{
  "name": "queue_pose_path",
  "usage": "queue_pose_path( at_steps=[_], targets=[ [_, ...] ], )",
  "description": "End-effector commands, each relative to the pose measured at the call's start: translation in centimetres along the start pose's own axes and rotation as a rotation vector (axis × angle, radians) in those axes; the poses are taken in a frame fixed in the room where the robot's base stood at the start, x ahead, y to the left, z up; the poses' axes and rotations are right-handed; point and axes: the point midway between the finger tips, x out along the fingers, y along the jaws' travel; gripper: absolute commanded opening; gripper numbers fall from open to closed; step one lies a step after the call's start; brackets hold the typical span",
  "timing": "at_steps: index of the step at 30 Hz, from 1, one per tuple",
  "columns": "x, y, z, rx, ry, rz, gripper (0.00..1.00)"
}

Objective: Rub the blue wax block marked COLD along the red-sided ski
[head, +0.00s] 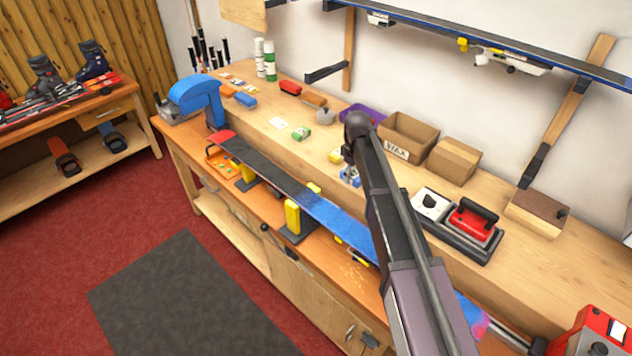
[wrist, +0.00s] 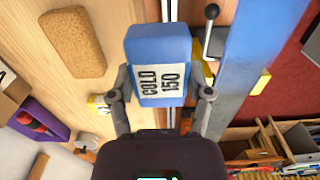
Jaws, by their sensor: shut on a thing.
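My gripper (head: 350,174) is shut on the blue wax block (wrist: 160,45), whose white label reads COLD 150 in the wrist view. The block also shows, small and partly hidden, in the head view (head: 350,181). The ski (head: 335,214) lies base up along the front of the bench, with a red tip at the left and a blue base; my arm hides part of it. In the wrist view the ski (wrist: 246,85) is a blue band right of the block, with a gap between them. The block appears held clear of the ski. Its red side is not clearly visible.
Yellow vise supports (head: 292,217) hold the ski. Behind it stand a cardboard box (head: 405,138), a purple bin (head: 361,115) and a red-handled iron (head: 473,219). A blue machine (head: 200,98) is at the ski's left end. A cork block (wrist: 72,40) lies on the bench.

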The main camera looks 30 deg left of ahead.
Motion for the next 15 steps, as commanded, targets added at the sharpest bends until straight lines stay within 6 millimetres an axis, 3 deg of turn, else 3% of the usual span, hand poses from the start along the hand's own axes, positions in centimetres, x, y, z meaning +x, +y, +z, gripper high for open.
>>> queue_pose_path(
  at_steps=[8, 15],
  targets=[
    [-0.9, -3.0, -0.9, -0.027, 0.000, 0.000, 0.27],
    [-2.1, -7.8, -2.0, -0.070, 0.001, 0.001, 0.27]
  ],
)
